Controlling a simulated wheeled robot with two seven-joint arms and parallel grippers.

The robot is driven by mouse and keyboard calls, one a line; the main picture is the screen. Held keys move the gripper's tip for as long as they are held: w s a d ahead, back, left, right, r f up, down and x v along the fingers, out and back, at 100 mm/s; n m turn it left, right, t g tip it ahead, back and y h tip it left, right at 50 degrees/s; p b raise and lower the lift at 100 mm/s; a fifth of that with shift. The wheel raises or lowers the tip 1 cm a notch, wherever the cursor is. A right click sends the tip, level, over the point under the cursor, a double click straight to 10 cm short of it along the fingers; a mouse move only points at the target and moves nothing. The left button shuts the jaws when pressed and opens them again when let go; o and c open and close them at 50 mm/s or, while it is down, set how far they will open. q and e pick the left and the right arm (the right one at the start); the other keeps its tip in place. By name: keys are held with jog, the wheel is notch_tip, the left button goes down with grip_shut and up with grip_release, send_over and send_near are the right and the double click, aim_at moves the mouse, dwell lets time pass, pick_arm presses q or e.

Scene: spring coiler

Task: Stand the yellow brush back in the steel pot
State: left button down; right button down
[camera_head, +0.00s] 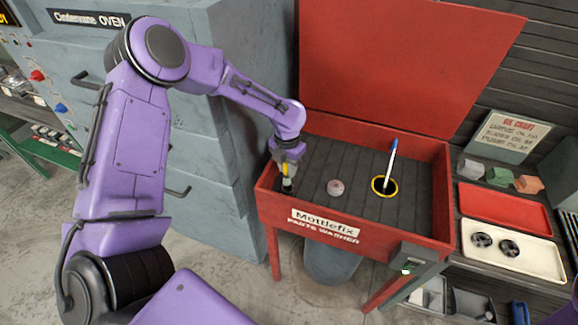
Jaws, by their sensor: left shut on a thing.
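My left gripper (287,163) points down inside the left end of the red parts washer. It is shut on the yellow brush (285,169), of which only a small yellow part shows between the fingers. Directly below is a small dark and greyish shape (287,187) near the washer floor. It is too small to tell whether this is the brush's lower end or the steel pot, so I cannot tell whether the brush is in a pot. My right gripper is not in view.
The red washer (325,231) has a raised lid (405,60). On its dark slatted floor are a pinkish round thing (335,187) and a yellow-rimmed black ring (378,193) with a blue-and-white stick (391,160) rising from it. Right are red (495,208) and cream (530,255) trays.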

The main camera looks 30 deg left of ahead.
aim_at(288, 180)
pick_arm(q)
jog(key=shift+f, duration=0.65)
jog(key=shift+d+f, duration=0.1)
jog(key=shift+f, duration=0.05)
jog(key=shift+d, duration=0.1)
jog(key=shift+f+b, duration=1.6)
jog(key=shift+f, duration=0.75)
jog(key=c, duration=0.8)
grip_release()
